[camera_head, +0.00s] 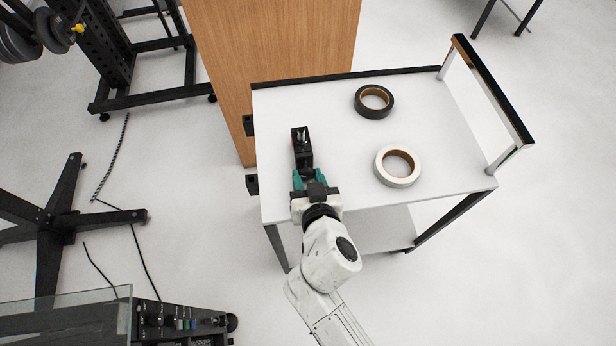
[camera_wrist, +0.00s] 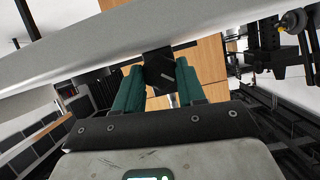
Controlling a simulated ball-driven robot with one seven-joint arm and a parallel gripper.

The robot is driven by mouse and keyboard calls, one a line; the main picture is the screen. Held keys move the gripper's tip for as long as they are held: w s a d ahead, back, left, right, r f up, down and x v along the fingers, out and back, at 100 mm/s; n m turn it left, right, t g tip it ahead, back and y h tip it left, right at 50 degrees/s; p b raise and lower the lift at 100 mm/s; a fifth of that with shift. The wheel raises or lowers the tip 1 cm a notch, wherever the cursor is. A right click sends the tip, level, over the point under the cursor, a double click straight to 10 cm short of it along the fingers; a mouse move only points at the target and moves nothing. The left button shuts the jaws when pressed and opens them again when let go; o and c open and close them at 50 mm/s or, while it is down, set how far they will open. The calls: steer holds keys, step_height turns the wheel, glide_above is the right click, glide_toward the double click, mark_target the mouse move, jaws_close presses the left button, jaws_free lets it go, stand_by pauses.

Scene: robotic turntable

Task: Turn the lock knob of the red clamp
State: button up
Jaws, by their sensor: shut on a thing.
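The clamp (camera_head: 302,150) shows in the head view as a dark, narrow block at the left side of the white cart top, with a small light metal piece on it. Little red can be made out. My gripper (camera_head: 308,176), with teal fingers, is at its near end and points away from my body. In the wrist view the fingers stand on either side of a dark block (camera_wrist: 160,66), part of the clamp. My gripper is shut on the clamp. The lock knob cannot be told apart; the fingers hide the gripped part.
A black tape roll (camera_head: 374,101) and a white tape roll (camera_head: 397,166) lie to the right on the cart top (camera_head: 340,135). The cart's handle (camera_head: 490,88) rises at the right. A wooden cabinet (camera_head: 270,45) stands behind. Black stands and cables are on the floor at left.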

steer(key=shift+c, duration=1.2)
steer(key=shift+a+f+n+h+b, duration=0.1)
steer(key=shift+f+n+h+b, duration=0.1)
steer(key=shift+n+h+b, duration=0.35)
steer(key=shift+r+n+h+b, duration=0.15)
steer(key=shift+n+h+b, duration=0.1)
steer(key=shift+n+b, duration=0.3)
steer(key=o, duration=1.1)
steer(key=shift+c, duration=0.2)
steer(key=v, duration=1.1)
